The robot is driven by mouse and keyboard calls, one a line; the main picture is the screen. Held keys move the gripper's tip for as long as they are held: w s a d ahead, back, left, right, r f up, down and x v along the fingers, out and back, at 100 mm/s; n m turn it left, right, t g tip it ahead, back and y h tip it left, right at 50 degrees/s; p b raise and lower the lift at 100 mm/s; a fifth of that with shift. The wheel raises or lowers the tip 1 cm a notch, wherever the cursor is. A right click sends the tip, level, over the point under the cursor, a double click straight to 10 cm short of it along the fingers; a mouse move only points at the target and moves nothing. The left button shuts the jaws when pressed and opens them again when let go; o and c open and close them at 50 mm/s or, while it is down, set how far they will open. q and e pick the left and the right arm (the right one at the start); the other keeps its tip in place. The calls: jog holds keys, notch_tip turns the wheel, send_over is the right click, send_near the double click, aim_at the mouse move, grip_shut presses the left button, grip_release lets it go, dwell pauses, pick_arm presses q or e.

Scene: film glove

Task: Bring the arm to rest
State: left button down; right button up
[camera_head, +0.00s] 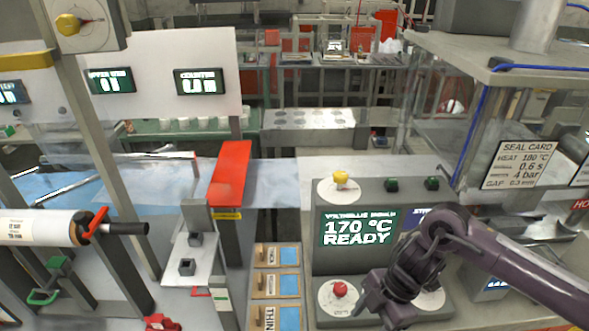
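My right arm (510,255), dark purple, comes in from the lower right. It bends at a joint in front of the grey control box and reaches down to the left. Its gripper (372,306) is over the lower front of the box, beside the red knob. The fingers are small and dark, so I cannot tell whether they are open or shut, or whether they touch the box. No held object is visible. My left arm and gripper are not in view.
The control box (325,262) has a screen reading 170 °C READY, a yellow knob (340,178) and a red knob (340,289). A film roll (45,227) is at left, a red plate (230,172) at centre. Labelled trays (268,284) stand left of the box. A clear-walled machine is at right.

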jog(key=w+a+r+m+t+y, duration=0.1)
jog(key=a+r+m+t+y, duration=0.2)
jog(key=a, duration=0.6)
jog(key=a+r+m+t+y, duration=0.1)
jog(key=a+r+t, duration=0.1)
jog(key=a+t, duration=0.5)
jog(key=s+d+f+m+g+h, duration=0.2)
jog(key=s+d+m+h, duration=0.25)
jog(key=d+m, duration=0.45)
jog(key=s+d+f+m+g+h, duration=0.2)
jog(key=s+d+m+g+h, duration=0.15)
jog(key=s+d+m, duration=0.55)
notch_tip(320, 180, down, 33)
jog(key=w+d+n+b, duration=0.1)
jog(key=d+n+b, duration=0.1)
jog(key=b, duration=0.3)
pick_arm(q)
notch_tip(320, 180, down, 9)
jog(key=b, duration=0.4)
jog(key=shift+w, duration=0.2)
pick_arm(e)
jog(key=s+d+f+g, duration=0.1)
jog(key=s+d+f, duration=0.1)
jog(key=s+f, duration=0.8)
jog(key=s+d+f+g, duration=0.1)
jog(key=s+d+f, duration=0.1)
jog(key=s+f, duration=0.8)
notch_tip(320, 180, down, 4)
jog(key=shift+f+n, duration=0.25)
jog(key=shift+n, duration=0.05)
